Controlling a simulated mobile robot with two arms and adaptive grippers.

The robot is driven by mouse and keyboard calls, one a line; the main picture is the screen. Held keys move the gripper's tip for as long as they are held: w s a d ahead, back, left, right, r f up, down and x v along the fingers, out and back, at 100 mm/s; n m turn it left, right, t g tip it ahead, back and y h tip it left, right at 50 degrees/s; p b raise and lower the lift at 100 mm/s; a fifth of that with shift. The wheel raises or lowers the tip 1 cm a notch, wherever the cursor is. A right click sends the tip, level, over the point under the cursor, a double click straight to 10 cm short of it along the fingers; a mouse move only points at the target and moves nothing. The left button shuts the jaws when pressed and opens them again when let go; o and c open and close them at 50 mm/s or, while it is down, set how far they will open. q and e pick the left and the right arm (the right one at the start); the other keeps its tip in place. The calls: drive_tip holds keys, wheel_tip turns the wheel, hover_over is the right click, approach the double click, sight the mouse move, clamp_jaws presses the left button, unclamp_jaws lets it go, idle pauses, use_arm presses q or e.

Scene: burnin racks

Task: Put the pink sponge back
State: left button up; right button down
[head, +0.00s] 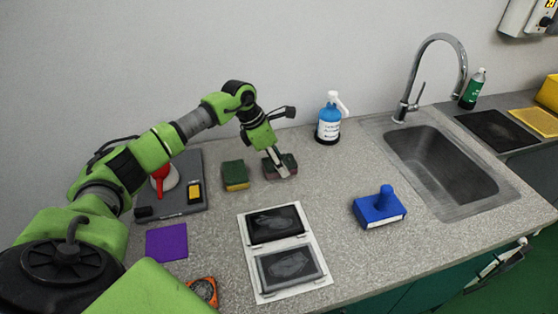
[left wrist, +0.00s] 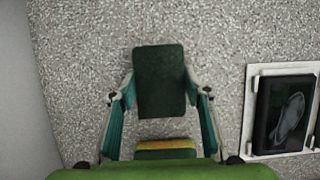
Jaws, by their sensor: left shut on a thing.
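My left gripper (head: 277,163) is shut on a sponge (head: 289,161) with a dark green top and dull pinkish-brown sides, at the back of the counter. In the left wrist view the gripper (left wrist: 160,92) has a finger on each side of this sponge (left wrist: 160,78), and only its dark green top shows. I cannot tell whether it rests on the counter or is just above it. A green and yellow sponge (head: 235,175) sits apart to its left; it also shows in the left wrist view (left wrist: 166,144).
A white board with two dark framed pads (head: 254,277) lies in front. A blue bottle (head: 328,125) stands behind right, a blue block with a knob (head: 380,207) to the right, then the sink (head: 440,165). A purple cloth (head: 166,242) and grey tray (head: 181,203) lie left.

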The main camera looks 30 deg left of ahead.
use_arm(q)
drive_tip(key=o, duration=0.8)
drive_tip(key=shift+o, duration=0.9)
drive_tip(key=shift+r, duration=0.1)
drive_tip(key=shift+s+a+r, duration=0.1)
drive_tip(key=shift+a+r, duration=0.05)
drive_tip(key=shift+r, duration=0.15)
drive_tip(key=b+v, duration=0.2)
drive_tip(key=v, duration=0.9)
drive_tip(key=shift+r, duration=0.15)
